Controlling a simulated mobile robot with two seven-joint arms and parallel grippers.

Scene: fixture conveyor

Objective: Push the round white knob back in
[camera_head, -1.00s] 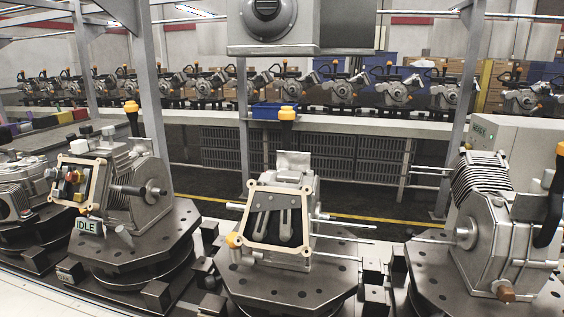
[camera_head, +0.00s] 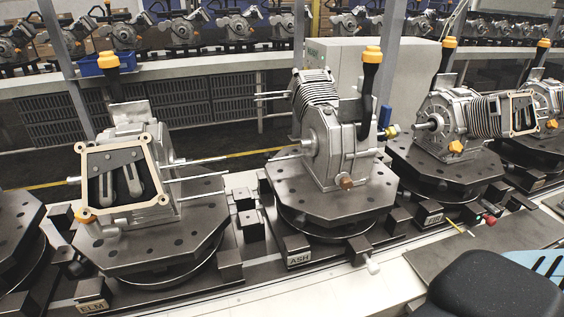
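A round white knob (camera_head: 372,267) shows at the front of the fixture labelled ASH (camera_head: 299,257), to the right of the label. It sits at the end of a short stem that sticks out from under the round turntable (camera_head: 335,203) toward the front rail. The turntable carries a grey engine casting (camera_head: 327,145) with a black and orange handle. Neither of my grippers is in view, and nothing touches the knob.
The fixture labelled ELM (camera_head: 93,306) stands to the left; another labelled fixture (camera_head: 434,218) stands to the right. A red knob (camera_head: 490,219) is further right. A dark rounded object (camera_head: 495,285) fills the lower right corner. The pale front rail (camera_head: 395,290) is mostly clear.

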